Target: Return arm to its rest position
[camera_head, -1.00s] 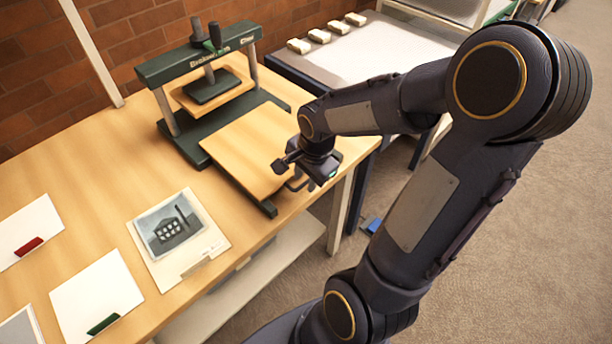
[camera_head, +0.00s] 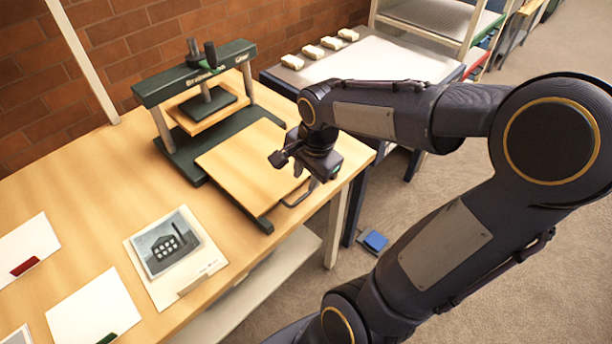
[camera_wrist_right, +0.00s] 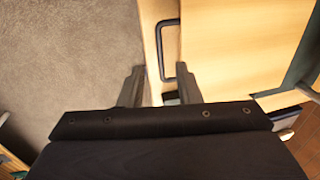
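My right arm comes in from the right in the head view and bends over the bench corner. Its dark gripper (camera_head: 302,178) is above the right edge of the press's wooden board (camera_head: 243,165), by a dark metal handle (camera_head: 294,198). In the right wrist view the two fingers (camera_wrist_right: 158,88) stand apart with nothing held between them. The handle (camera_wrist_right: 161,48) and the board (camera_wrist_right: 225,45) show beyond the fingertips, and the handle looks apart from them. My left gripper is not in view.
A green screw press (camera_head: 195,75) stands at the back of the wooden bench (camera_head: 85,190). A picture sheet (camera_head: 175,255) and several white cards lie on the bench. A pale-topped table (camera_head: 375,65) with white blocks stands behind. A blue item (camera_head: 375,240) lies on the floor.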

